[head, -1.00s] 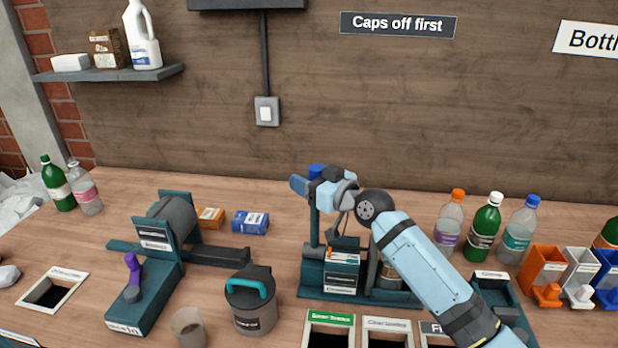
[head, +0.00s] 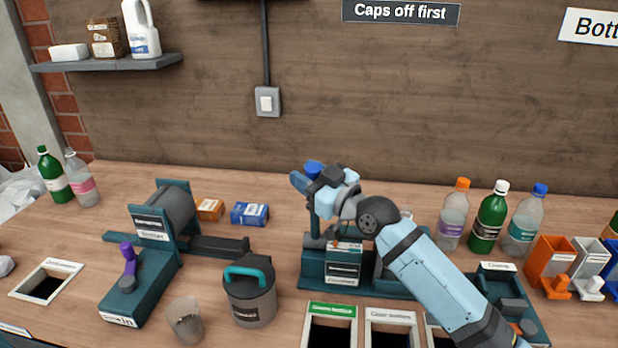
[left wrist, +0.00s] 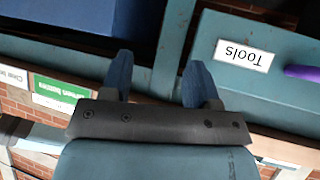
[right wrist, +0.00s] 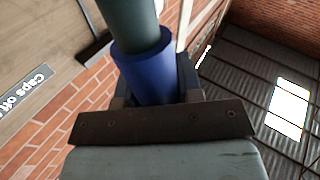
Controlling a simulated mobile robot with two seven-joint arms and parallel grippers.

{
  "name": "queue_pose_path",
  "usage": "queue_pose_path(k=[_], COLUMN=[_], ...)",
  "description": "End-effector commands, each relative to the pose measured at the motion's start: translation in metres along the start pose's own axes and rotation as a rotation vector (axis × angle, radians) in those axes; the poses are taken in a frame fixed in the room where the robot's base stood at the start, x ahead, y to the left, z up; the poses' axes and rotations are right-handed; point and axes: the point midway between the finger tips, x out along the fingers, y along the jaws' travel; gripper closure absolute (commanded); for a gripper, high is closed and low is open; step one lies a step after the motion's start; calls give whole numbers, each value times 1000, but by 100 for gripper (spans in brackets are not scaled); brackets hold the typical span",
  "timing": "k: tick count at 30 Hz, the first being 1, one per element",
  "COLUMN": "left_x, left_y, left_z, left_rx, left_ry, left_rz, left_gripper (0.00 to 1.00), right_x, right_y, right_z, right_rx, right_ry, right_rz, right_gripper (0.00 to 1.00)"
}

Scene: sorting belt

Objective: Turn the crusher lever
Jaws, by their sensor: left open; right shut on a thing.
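The crusher (head: 343,285) is a teal stand behind the sorting holes, right of centre in the head view. Its lever (head: 314,218) is a teal post with a blue grip (head: 313,167) on top, standing about upright. My right gripper (head: 308,180) is shut on the blue grip. In the right wrist view the blue grip (right wrist: 148,72) sits between the fingers, with the teal shaft beyond it. My forearm hides part of the crusher. My left gripper (left wrist: 155,78) is open and empty in the left wrist view, and outside the head view.
A teal roller device (head: 165,215) with a purple handle stands on the left. A grey canister (head: 250,303) and a cup (head: 186,322) are in front. Bottles (head: 490,218) stand at right. In the left wrist view a teal panel labelled Tools (left wrist: 243,56) is close.

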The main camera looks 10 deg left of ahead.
Motion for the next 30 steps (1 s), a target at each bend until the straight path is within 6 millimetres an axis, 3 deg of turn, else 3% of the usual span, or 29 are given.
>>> queue_pose_path(k=[6,15,30], left_x=[10,14,12], left_y=[2,1,4], left_z=[3,8,3], left_rx=[23,52,42], left_ry=[46,64,83], left_rz=[5,5,15], left_gripper=[45,45,45], right_x=[-20,-38,-44], right_y=[-30,-56,-66], right_z=[8,12,13], right_rx=[-137,-273,-329], right_ry=[91,184,219], right_rz=[-2,-1,0], right_gripper=[100,100,100])
